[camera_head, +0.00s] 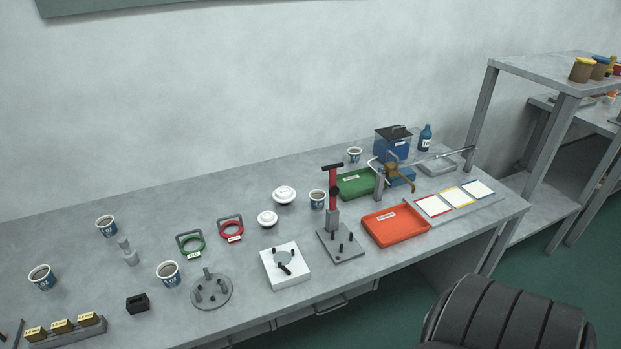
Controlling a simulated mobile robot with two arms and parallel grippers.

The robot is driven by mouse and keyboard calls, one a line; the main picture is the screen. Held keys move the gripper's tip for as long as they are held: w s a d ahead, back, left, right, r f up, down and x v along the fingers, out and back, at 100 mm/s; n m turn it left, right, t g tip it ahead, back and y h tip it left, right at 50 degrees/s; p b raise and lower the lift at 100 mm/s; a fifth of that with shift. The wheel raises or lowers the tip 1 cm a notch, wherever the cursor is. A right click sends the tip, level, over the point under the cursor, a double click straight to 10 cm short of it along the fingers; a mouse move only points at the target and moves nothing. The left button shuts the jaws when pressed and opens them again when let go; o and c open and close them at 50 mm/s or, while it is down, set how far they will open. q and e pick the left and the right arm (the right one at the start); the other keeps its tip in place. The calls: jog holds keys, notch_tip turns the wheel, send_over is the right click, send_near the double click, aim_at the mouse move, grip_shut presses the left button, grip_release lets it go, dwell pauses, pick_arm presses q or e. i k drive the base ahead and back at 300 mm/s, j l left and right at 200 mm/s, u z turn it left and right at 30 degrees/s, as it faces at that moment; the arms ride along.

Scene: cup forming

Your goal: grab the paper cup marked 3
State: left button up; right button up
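Several blue-and-white paper cups with dark insides stand upright on the grey workbench. One cup (42,278) is at the far left. Another cup (107,227) stands behind it, and a third cup (168,274) is farther right near the front. A cup (317,200) stands mid-bench beside a red-handled press (333,192). A smaller-looking cup (354,156) is at the back. Their markings are too small to read, so I cannot tell which is marked 3. Neither of my grippers is in view.
A black ribbed object (505,318) is at lower right.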

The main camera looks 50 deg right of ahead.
aim_at(317, 197)
jog(key=i+z, duration=0.2)
jog(key=z, duration=0.15)
jog(key=i+z, duration=0.2)
jog(key=z, duration=0.15)
jog(key=i+z, duration=0.15)
jog(key=z, duration=0.9)
